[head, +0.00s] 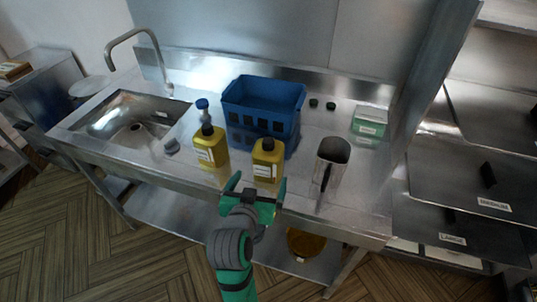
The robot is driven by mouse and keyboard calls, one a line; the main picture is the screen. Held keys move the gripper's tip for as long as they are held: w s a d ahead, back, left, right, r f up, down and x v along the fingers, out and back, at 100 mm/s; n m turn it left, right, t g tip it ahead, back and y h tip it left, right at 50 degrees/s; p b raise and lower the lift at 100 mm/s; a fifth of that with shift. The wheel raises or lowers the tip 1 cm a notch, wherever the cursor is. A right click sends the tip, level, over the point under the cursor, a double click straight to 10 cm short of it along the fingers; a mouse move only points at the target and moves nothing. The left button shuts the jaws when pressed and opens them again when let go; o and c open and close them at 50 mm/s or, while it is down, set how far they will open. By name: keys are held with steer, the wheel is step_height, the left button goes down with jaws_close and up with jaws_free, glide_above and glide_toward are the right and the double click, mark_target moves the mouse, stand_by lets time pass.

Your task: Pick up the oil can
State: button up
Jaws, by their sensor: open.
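Two yellow bottles with black caps and white labels, a left bottle (211,153) and a right bottle (267,165), stand upright near the counter's front edge. A metal jug-like container (331,158) with a dark handle stands to their right. An amber object (303,243) sits on the lower shelf, partly hidden. I cannot tell from the view which of these is the oil can. My green gripper (258,186) is open and appears empty. In the picture it is just below the right bottle, near the counter's front edge; I cannot tell whether it touches anything.
A blue crate (265,92) stands behind the bottles, with a blue-capped bottle (203,111) at its left. A sink (128,119) with a tall faucet is at the left. A green-and-white box (370,122) stands at the back right. Shelving (465,188) stands further right.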

mark_target(268, 154)
steer(key=shift+w+r, duration=1.1)
steer(key=shift+d+x, duration=0.15)
steer(key=shift+x, duration=2.45)
steer(key=shift+d+x, duration=0.1)
steer(key=shift+x, duration=2.5)
steer(key=c, duration=1.4)
steer(key=shift+c, duration=0.2)
steer(key=shift+r, duration=0.15)
